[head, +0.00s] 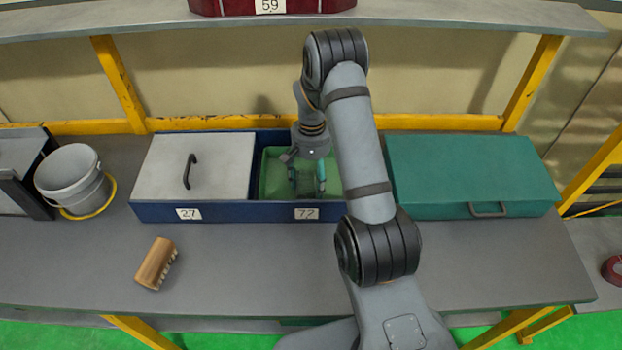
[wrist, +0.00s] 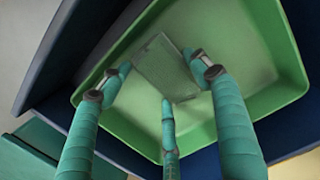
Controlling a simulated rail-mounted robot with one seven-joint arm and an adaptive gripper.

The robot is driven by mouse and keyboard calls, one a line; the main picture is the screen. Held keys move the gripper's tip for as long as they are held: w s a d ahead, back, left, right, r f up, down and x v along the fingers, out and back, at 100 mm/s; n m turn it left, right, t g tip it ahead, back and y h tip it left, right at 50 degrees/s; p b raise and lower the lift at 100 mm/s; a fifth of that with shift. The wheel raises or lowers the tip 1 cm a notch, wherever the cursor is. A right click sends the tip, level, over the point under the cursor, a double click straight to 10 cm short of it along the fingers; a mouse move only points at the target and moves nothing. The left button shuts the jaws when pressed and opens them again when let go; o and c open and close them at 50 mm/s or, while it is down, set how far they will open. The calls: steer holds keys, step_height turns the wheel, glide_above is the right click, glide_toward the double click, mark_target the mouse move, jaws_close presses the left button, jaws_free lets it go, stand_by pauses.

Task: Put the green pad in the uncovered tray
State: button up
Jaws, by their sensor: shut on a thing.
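The green pad (wrist: 163,62) is a thin, dull green slab between my gripper's three teal fingers in the wrist view. My gripper (wrist: 164,84) is shut on it, with the pad over the green tray (wrist: 262,40). In the head view my gripper (head: 307,186) points down into the uncovered tray (head: 272,177), in the compartment labelled 72. The pad (head: 305,181) shows dimly between the fingers there. I cannot tell whether it touches the tray floor. My arm hides the tray's right part in the head view.
A grey lid (head: 215,165) with a dark handle covers the compartment labelled 27. A teal case (head: 470,170) stands to the right. A grey bucket (head: 70,180) and a wooden brush (head: 156,263) are at the left.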

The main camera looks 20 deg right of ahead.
mark_target(311, 179)
steer(key=shift+f, duration=0.1)
steer(key=o, duration=0.9)
steer(key=shift+o, duration=0.2)
steer(key=shift+r, duration=0.3)
steer(key=shift+w+r, duration=0.15)
steer(key=shift+r, duration=0.15)
step_height(311, 179, up, 11)
steer(key=b, duration=0.2)
steer(key=shift+w+d, duration=0.2)
steer(key=shift+w, duration=0.15)
